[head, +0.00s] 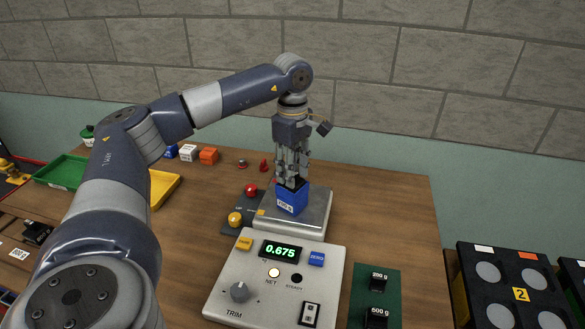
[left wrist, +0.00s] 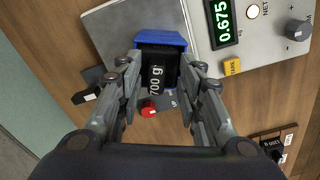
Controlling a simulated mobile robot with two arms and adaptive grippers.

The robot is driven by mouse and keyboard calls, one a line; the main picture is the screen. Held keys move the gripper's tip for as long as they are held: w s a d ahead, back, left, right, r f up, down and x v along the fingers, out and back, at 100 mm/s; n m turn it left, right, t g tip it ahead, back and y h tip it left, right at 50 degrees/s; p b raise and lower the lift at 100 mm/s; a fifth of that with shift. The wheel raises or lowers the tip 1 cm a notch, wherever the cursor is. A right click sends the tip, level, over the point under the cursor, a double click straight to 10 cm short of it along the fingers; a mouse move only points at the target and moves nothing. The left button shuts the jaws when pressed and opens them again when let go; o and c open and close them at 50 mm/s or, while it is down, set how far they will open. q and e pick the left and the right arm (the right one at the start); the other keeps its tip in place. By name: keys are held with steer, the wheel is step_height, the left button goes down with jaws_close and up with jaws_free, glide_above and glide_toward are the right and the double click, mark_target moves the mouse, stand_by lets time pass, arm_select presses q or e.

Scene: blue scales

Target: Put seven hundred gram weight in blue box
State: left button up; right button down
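The blue box (head: 297,203) stands on the scale's metal pan (head: 318,222). It also shows in the left wrist view (left wrist: 161,38). A black weight marked 700 g (left wrist: 156,80) sits inside the box in the left wrist view; its lower part is hidden by the box. My left gripper (head: 292,180) is directly above the box, pointing down. In the left wrist view its fingers (left wrist: 165,75) are spread on either side of the weight, with gaps showing between them and it. My right gripper is not in view.
The scale's display (head: 281,251) reads 0.675. Black weights marked 200 g (head: 379,280) and 500 g (head: 376,318) stand on a green mat at the right. Red (head: 251,189) and yellow (head: 235,219) knobs are left of the pan.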

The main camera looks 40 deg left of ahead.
arm_select(q)
steer(key=shift+s+r, duration=0.1)
steer(key=shift+w+r, duration=0.2)
steer(key=shift+r, duration=0.05)
step_height(320, 180, up, 8)
steer(key=shift+r+b, duration=0.2)
steer(key=shift+b, duration=0.55)
step_height(320, 180, up, 3)
steer(key=shift+s+r+p, duration=0.1)
steer(key=shift+s+p, duration=0.05)
steer(key=shift+p, duration=0.6)
